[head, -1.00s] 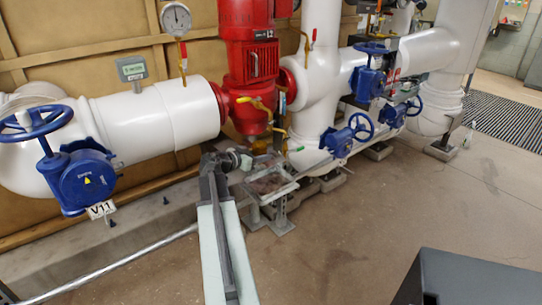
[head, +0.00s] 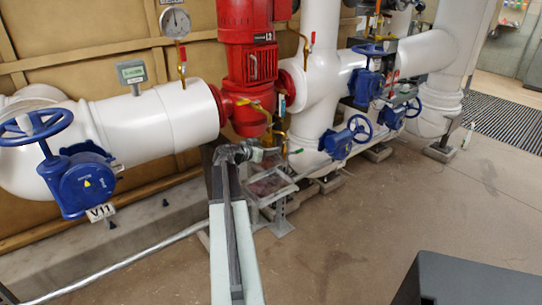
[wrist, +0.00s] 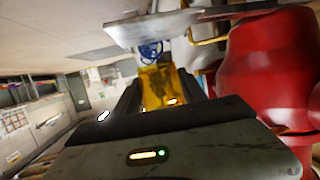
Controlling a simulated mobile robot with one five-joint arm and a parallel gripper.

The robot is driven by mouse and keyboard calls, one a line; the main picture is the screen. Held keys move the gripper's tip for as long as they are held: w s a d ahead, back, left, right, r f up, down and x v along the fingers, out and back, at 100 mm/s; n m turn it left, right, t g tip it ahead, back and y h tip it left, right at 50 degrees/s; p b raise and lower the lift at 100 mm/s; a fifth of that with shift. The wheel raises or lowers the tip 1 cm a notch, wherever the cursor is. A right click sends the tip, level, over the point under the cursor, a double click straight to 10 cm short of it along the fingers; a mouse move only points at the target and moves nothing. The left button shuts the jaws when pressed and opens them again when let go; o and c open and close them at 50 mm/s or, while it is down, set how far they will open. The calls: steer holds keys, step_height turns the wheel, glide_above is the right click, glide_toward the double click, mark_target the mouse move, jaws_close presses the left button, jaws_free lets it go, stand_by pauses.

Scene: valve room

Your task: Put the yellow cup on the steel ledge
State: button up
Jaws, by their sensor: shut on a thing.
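My gripper (wrist: 160,95) is shut on the yellow cup (wrist: 158,86), which shows between the two dark fingers in the wrist view. In the head view my gripper (head: 262,154) is at the end of my arm, in front of the base of the red pump, and I cannot make out the cup there. A steel ledge (head: 288,190), a shallow tray-like frame on legs, stands just below and right of my gripper. In the wrist view a pale flat plate (wrist: 150,28) lies beyond the cup; I cannot tell if it is the ledge.
The red pump (head: 252,60) and white pipes (head: 160,120) stand close behind my arm. Blue valve wheels (head: 360,128) are at the right, and a large blue valve (head: 85,185) is at the left. Open floor (head: 400,200) lies to the right.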

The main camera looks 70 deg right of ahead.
mark_target(270, 160)
steer(key=shift+s+d+f, duration=0.1)
steer(key=shift+d, duration=0.6)
step_height(270, 160, down, 4)
steer(key=b, duration=0.4)
steer(key=shift+r, duration=0.3)
steer(key=shift+f, duration=0.15)
steer(key=o, duration=1.3)
steer(key=p+v, duration=0.4)
steer(key=v, duration=0.8)
